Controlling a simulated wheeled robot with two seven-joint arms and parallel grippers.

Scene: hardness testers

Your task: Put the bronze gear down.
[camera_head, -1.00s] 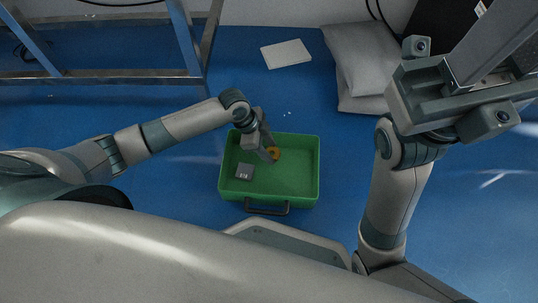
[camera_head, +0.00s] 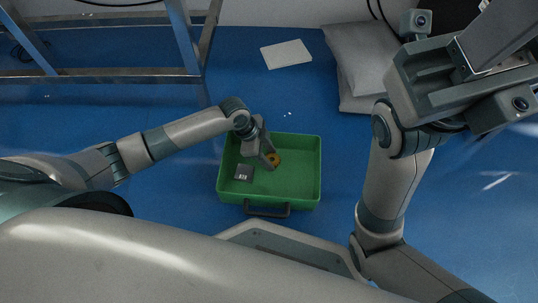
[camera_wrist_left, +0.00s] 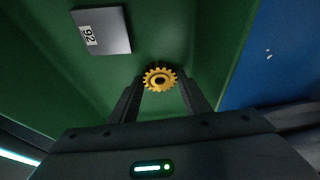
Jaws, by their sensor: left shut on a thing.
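The bronze gear (camera_head: 275,159), yellowish and toothed with a dark centre hole, is at my left gripper's fingertips, inside the green box (camera_head: 300,190). In the left wrist view the gear (camera_wrist_left: 160,79) sits between the tips of the two dark fingers. My left gripper (camera_head: 268,161) points down into the box and is shut on the gear. Whether the gear touches the box floor cannot be told. My right gripper (camera_head: 470,85) is large at the upper right, away from the box; its fingers do not show clearly.
A grey block (camera_head: 244,172) marked 92 lies in the box left of the gear; it also shows in the left wrist view (camera_wrist_left: 103,31). The box has a dark handle (camera_head: 267,211). Grey cushions (camera_head: 363,60), a pale flat panel (camera_head: 286,54) and a metal frame (camera_head: 190,50) stand behind.

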